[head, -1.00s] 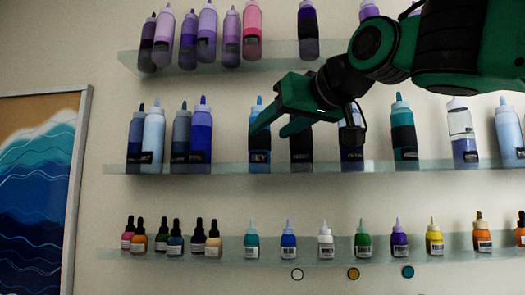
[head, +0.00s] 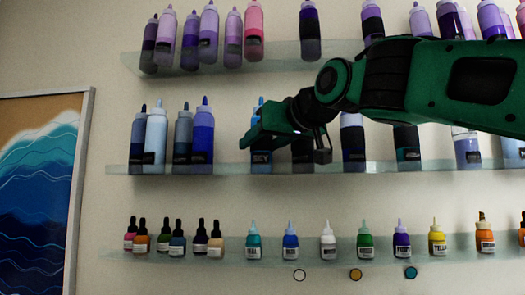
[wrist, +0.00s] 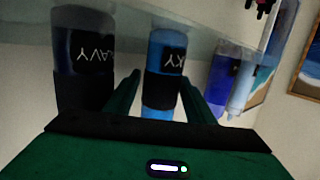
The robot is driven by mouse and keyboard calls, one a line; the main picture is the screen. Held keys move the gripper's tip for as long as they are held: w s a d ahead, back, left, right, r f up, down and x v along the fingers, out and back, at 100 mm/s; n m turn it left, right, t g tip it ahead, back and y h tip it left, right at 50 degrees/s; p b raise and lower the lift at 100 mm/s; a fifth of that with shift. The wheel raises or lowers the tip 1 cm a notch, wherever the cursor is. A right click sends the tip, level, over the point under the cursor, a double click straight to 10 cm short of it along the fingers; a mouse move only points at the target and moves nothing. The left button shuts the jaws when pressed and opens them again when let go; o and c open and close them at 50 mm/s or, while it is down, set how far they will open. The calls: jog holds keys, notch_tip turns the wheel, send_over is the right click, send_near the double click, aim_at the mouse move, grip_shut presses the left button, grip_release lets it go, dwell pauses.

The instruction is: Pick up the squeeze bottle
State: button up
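Several squeeze bottles stand on wall shelves; the task does not say which one. A blue bottle with a dark band and a label reading SKY (head: 261,158) stands on the middle shelf in the head view, partly hidden by my gripper (head: 258,141). In the wrist view, upside down, the SKY bottle (wrist: 165,58) shows between the two fingers of my gripper (wrist: 160,92). The fingers are open, one on each side of it; contact is not clear. A dark bottle labelled as navy (wrist: 84,45) stands close beside the left finger.
The glass middle shelf (head: 225,168) carries more bottles, including a purple-blue one (head: 203,135) to the left. An upper shelf (head: 180,64) and a lower shelf (head: 175,258) hold more bottles. A framed wave picture (head: 40,180) hangs at left. The wall between shelves is bare.

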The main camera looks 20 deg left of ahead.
jog(key=c, duration=0.9)
jog(key=shift+r, duration=0.1)
jog(key=shift+s+d+r, duration=0.15)
jog(key=shift+s+r, duration=0.3)
jog(key=shift+w+r, duration=0.1)
jog(key=shift+r, duration=2.8)
jog(key=shift+s+r, duration=0.1)
jog(key=shift+s, duration=0.2)
jog(key=s+d, duration=0.4)
jog(key=s, duration=1.4)
jog(key=shift+d, duration=0.2)
jog(key=shift+s, duration=0.1)
